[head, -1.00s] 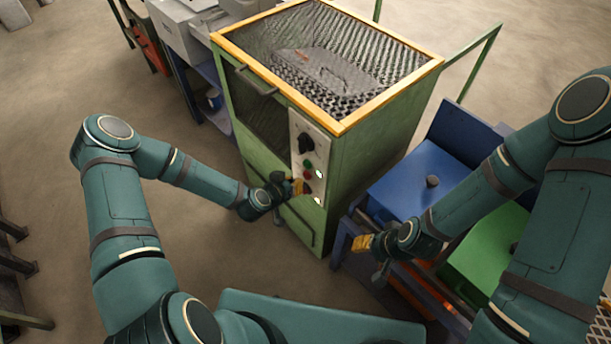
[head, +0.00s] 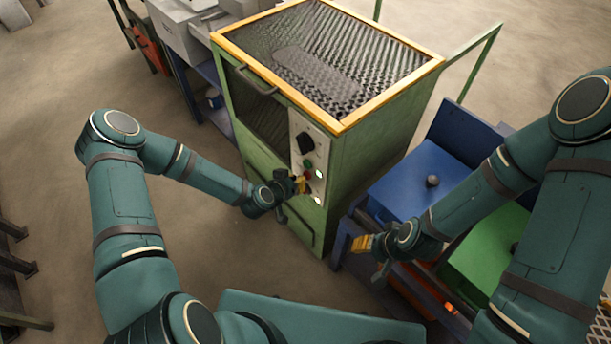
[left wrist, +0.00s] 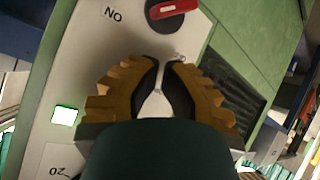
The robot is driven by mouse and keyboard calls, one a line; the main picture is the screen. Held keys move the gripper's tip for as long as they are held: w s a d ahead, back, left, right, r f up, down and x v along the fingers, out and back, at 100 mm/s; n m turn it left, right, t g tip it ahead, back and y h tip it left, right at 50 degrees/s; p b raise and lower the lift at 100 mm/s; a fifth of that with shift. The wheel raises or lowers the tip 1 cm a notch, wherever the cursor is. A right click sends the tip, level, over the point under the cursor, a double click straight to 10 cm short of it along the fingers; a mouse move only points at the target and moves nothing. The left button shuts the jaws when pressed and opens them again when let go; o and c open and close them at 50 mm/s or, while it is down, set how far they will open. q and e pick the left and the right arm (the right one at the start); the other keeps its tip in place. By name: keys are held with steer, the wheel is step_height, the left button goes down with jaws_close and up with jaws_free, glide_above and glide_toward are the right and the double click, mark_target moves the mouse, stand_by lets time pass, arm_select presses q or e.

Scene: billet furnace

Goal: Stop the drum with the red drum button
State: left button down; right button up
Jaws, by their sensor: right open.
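The drum machine (head: 385,150) is a green cabinet with a yellow-framed mesh top. The drum (head: 315,75) shows through the mesh. On the pale front panel (head: 296,125), the red drum button (head: 308,174) sits just below a green button (head: 308,163). My left gripper (head: 302,184) is at the panel, just beside and below the red button; contact cannot be told. In the left wrist view, its yellow fingers (left wrist: 164,64) have tips almost together, with nothing seen between them. They hide the red button there. My right gripper (head: 362,243) is open and empty by the blue bench.
A black dial (head: 306,143) is above the buttons. A red-handled switch (left wrist: 172,8) is near the left fingertips. Lit lamps (head: 319,174) are at the panel's right edge. A blue box (head: 415,180) and a green box (head: 485,250) stand right of the machine.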

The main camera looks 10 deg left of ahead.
arm_select(q)
steer(key=shift+w+d, duration=0.2)
steer(key=shift+w, duration=0.05)
stand_by(0.6)
steer(key=shift+s+a, duration=0.6)
steer(key=shift+s, duration=0.1)
steer(key=s+a, duration=0.1)
steer(key=s, duration=0.1)
steer(key=s+a, duration=0.2)
stand_by(0.5)
stand_by(0.5)
